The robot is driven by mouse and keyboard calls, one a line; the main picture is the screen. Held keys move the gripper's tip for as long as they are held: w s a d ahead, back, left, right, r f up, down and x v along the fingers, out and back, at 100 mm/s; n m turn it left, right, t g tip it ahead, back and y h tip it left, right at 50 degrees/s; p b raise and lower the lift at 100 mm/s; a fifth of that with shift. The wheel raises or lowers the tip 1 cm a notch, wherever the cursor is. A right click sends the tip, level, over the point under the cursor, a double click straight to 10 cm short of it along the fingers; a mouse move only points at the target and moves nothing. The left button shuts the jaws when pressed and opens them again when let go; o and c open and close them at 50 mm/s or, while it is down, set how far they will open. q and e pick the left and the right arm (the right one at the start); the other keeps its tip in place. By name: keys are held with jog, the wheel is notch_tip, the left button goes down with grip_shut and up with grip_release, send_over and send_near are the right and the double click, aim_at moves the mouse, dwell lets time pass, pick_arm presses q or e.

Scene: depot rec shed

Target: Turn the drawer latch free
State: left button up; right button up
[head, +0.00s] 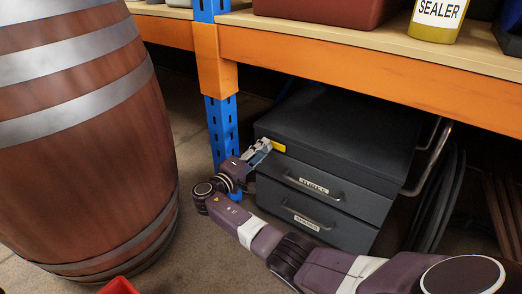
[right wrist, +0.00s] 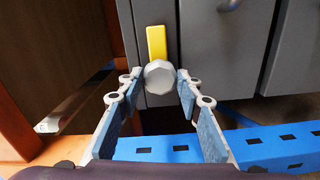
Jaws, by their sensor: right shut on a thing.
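The dark grey drawer cabinet (head: 330,130) stands under the workbench, with two drawer fronts showing, the upper (head: 300,177) and the lower (head: 300,215). Both look closed, each with a bar handle and a small white label. The yellow latch (head: 279,146) is at the upper left corner of its front. In the right wrist view the latch is a yellow bar (right wrist: 156,42) with a grey faceted knob (right wrist: 160,76) at one end. My right gripper (head: 263,147) has its fingertips on either side of this knob and is shut on it. My left gripper is out of view.
A blue upright post (head: 222,128) stands just left of the cabinet, close to my right wrist. The orange bench beam (head: 370,75) runs above. A large wooden barrel (head: 85,140) fills the left. A bent metal tube (head: 433,158) is right of the cabinet.

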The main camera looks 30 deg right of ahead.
jog(key=shift+f, duration=0.1)
jog(key=o, duration=1.2)
jog(key=shift+c, duration=0.2)
jog(key=v, duration=1.2)
